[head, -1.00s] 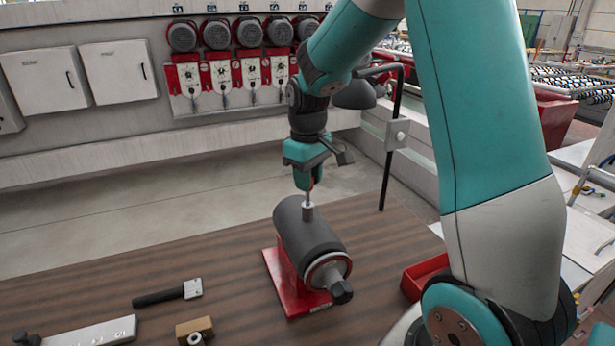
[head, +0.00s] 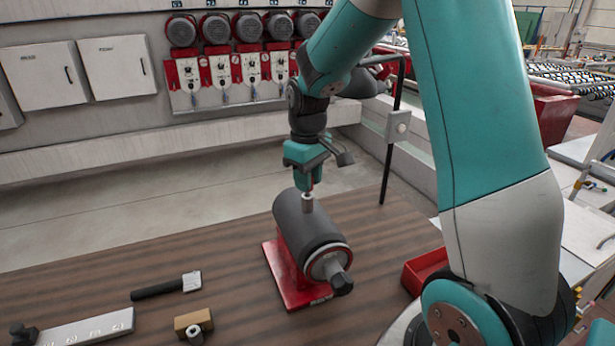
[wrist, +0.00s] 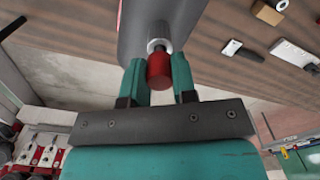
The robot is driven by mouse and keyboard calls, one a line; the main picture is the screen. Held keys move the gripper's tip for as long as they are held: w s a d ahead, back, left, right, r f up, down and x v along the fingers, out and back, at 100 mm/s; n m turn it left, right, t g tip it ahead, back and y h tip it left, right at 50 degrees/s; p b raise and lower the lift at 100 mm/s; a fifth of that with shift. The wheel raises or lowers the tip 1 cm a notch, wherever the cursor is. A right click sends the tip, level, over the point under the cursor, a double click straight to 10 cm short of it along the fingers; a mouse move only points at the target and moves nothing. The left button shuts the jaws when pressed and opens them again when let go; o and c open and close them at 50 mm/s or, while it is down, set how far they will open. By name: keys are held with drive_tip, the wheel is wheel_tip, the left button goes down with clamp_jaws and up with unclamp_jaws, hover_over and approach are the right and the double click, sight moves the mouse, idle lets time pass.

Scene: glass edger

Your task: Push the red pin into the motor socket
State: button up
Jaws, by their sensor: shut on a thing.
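The motor (head: 308,232) is a dark grey cylinder on a red base (head: 297,284) on the wooden table. A light metal socket (head: 308,201) stands up from its top; it also shows in the wrist view (wrist: 158,46). The red pin (wrist: 159,70) is in line with the socket, its far end at or inside the socket mouth; how deep I cannot tell. My gripper (wrist: 160,80) is shut on the red pin, a finger on either side, just above the socket. In the head view my gripper (head: 307,186) points down over the motor.
A red bin (head: 424,268) stands right of the motor. A dark upright pole (head: 388,160) rises behind it.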

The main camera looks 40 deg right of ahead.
drive_tip(key=shift+f+b, duration=0.5)
drive_tip(key=shift+f, duration=0.3)
drive_tip(key=o, duration=1)
drive_tip(key=shift+r, duration=0.15)
wheel_tip(320, 180, up, 17)
drive_tip(key=b, duration=0.3)
drive_tip(key=shift+r, duration=0.1)
drive_tip(key=s+a+f+n+y+b, duration=0.2)
drive_tip(key=s+a+f, duration=0.5)
drive_tip(key=s+a, duration=0.4)
drive_tip(key=s+a+f+n+y+b, duration=0.2)
drive_tip(key=s+a+f, duration=0.6)
drive_tip(key=s+a, duration=0.3)
drive_tip(key=shift+a+f, duration=0.3)
